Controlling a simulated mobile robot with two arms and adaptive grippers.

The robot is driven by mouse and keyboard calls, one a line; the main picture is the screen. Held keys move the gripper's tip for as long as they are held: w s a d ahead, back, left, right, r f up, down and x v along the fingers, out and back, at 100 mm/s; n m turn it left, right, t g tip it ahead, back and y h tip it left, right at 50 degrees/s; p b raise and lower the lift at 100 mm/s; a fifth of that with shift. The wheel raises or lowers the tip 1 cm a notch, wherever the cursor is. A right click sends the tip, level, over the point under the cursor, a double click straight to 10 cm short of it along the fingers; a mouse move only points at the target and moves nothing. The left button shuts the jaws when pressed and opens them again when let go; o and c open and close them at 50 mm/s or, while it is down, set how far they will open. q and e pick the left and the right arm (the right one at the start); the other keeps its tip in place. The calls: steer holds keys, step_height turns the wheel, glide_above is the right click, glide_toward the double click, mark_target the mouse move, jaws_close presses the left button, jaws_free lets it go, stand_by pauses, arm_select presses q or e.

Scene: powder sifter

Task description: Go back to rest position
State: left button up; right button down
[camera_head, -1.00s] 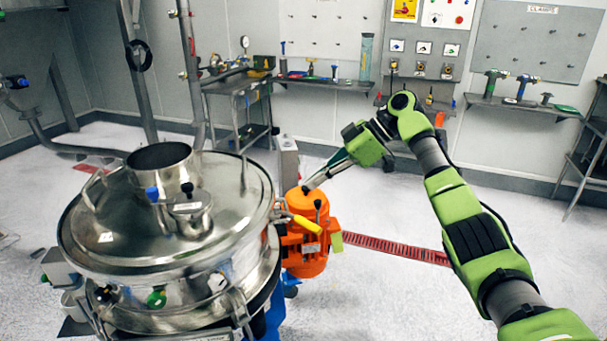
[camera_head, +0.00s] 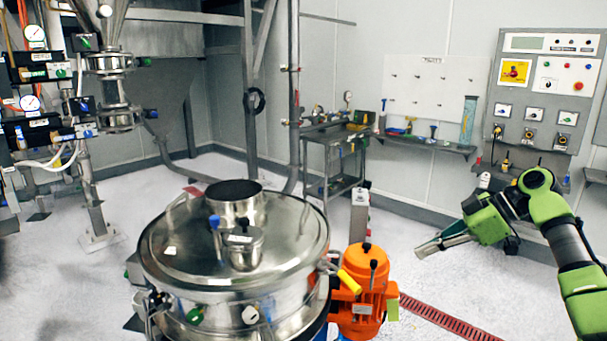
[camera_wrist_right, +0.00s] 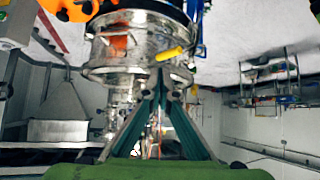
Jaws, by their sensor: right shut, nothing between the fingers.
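My right gripper (camera_head: 440,243) is at the right of the head view, on the green right arm. It is shut and empty, its fingers pointing left above the floor. It is apart from the steel sifter (camera_head: 260,262) and the orange motor (camera_head: 365,262). In the right wrist view the fingers (camera_wrist_right: 160,80) come together in the middle of the picture, with the sifter (camera_wrist_right: 115,45) and its yellow-handled lever (camera_wrist_right: 170,53) beyond them. My left gripper is not in view.
The sifter fills the lower middle. Piping and a hopper column (camera_head: 112,80) stand at the left. A small steel table (camera_head: 335,145), a tool shelf (camera_head: 430,144) and a control panel (camera_head: 545,110) line the back wall. A red floor grate (camera_head: 450,320) lies at lower right; floor around it is clear.

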step_height(320, 180, down, 27)
steer(key=d+m+h, duration=0.2)
steer(key=m+h, duration=0.1)
steer(key=m, duration=0.3)
steer(key=s+f+m+h, duration=0.1)
steer(key=s+f, duration=0.3)
steer(key=f, duration=0.4)
steer(key=s+d+f+m+h, duration=0.1)
steer(key=s+f, duration=0.3)
steer(key=f, duration=0.3)
steer(key=s+f+m+h, duration=0.15)
steer(key=s+f, duration=0.25)
steer(key=f, duration=0.4)
steer(key=s+f+m+g+h, duration=0.2)
steer(key=s+f, duration=1.5)
steer(key=s, duration=0.3)
steer(key=s+a+f, duration=0.2)
steer(key=s, duration=0.7)
steer(key=s+a+f, duration=0.2)
steer(key=s+f, duration=0.1)
steer(key=s, duration=0.6)
steer(key=s+a+f, duration=0.2)
steer(key=s, duration=0.8)
steer(key=shift+f, duration=0.15)
